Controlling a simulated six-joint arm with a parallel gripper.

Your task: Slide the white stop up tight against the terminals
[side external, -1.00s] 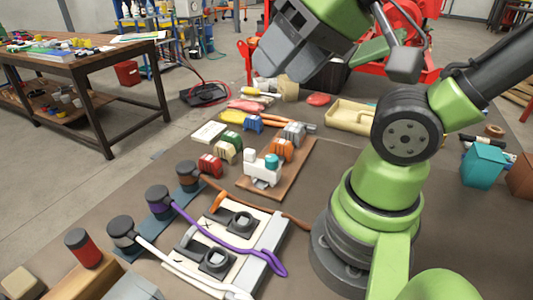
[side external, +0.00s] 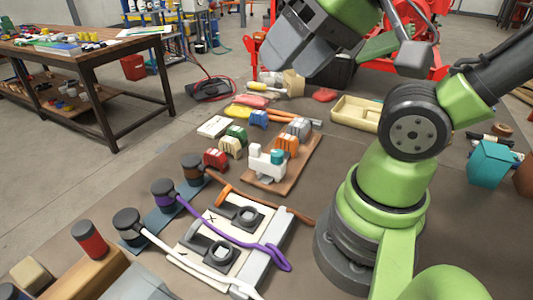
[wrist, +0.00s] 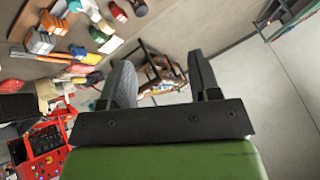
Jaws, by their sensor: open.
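The white stop (side external: 257,163), a pale block with a teal part (side external: 278,157) on its far side, sits at the near end of a brown board (side external: 283,178). An orange terminal (side external: 286,146) and a grey terminal (side external: 299,128) stand behind it on the same board. I cannot tell whether the stop touches the orange one. My gripper (side external: 298,62) is raised behind the board, well clear of the stop. In the wrist view, its two dark fingers (wrist: 163,82) are spread with nothing between them, facing the floor and far bench.
Red (side external: 215,159), cream (side external: 231,147), green (side external: 237,133) and blue (side external: 258,118) blocks lie left of the board. Purple (side external: 230,233) and white cables cross a pale fixture (side external: 205,222) in front. A beige tray (side external: 357,115) is at the back right.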

